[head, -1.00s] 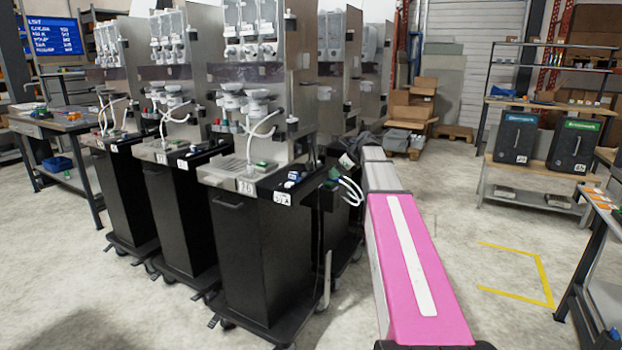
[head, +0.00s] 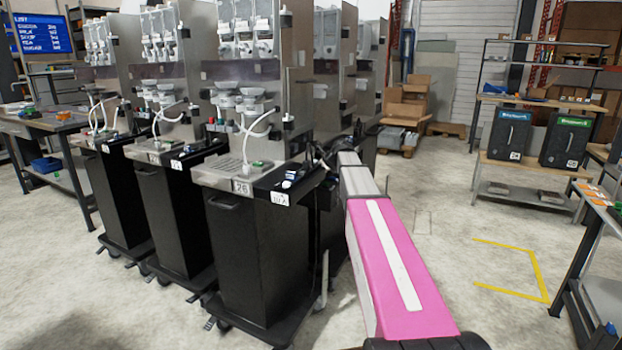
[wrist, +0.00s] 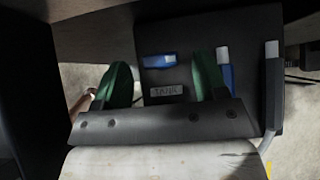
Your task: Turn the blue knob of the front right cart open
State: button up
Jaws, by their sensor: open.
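The front right cart (head: 240,255) is a black cabinet with a steel dispenser on top, labelled 26. On the dark right side of its top sits a small blue and white part (head: 291,176), too small to make out as a knob. In the wrist view a dark panel (wrist: 190,112) with a "TANK" label carries a blue knob-like part (wrist: 158,62) with a white mark. A second blue and white part (wrist: 227,72) is to its right. My gripper (wrist: 162,66) is open, its green fingers apart on either side of the first blue part; contact cannot be told. In the head view its fingers are hidden.
Two similar carts stand in a row to the left, one nearest the front cart (head: 172,215). A workbench (head: 45,125) is at far left. Shelves with two dark bins (head: 510,135) stand at right. The floor (head: 450,230) right of my pink arm is clear.

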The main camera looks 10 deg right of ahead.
jog(key=shift+x, duration=0.95)
jog(key=c, duration=0.9)
